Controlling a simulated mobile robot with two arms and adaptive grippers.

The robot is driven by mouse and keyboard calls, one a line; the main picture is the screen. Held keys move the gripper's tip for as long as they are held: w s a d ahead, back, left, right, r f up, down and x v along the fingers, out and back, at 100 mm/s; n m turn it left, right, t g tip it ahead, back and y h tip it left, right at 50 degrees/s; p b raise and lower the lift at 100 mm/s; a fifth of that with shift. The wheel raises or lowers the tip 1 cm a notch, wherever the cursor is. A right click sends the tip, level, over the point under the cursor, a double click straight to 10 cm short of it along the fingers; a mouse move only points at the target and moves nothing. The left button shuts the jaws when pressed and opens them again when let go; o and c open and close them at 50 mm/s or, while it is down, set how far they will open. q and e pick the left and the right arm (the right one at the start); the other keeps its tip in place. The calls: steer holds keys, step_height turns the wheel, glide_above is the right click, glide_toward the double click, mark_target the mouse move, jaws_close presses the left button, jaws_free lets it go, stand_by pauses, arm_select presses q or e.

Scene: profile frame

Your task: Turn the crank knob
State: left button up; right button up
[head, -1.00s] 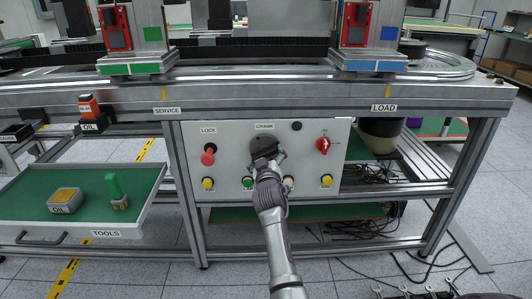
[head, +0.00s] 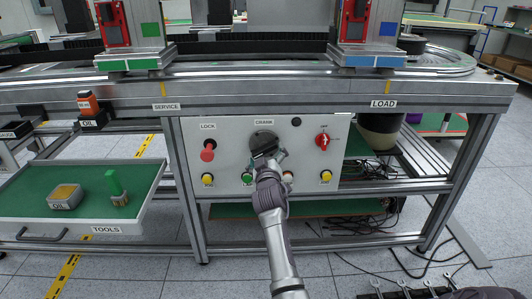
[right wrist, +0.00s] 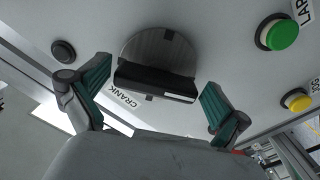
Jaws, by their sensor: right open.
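The crank knob (head: 263,141) is a dark round dial with a raised grip bar, on the pale control panel under the CRANK label. My right gripper (head: 267,161) is in front of its lower part, covering some of it. In the right wrist view the knob (right wrist: 160,50) lies ahead of the open, empty right gripper (right wrist: 156,80). One finger is on each side of the grip bar, with gaps; neither finger is seen touching it. My left gripper is not in view.
Around the knob are a red LOCK button (head: 207,153), a red rotary switch (head: 323,142), a black button (head: 296,122), and green and yellow push buttons below. An open TOOLS drawer (head: 60,228) sticks out at left. Cables lie on the lower right shelf.

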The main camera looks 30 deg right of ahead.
steer(key=v, duration=0.6)
steer(key=shift+a, duration=0.1)
stand_by(0.3)
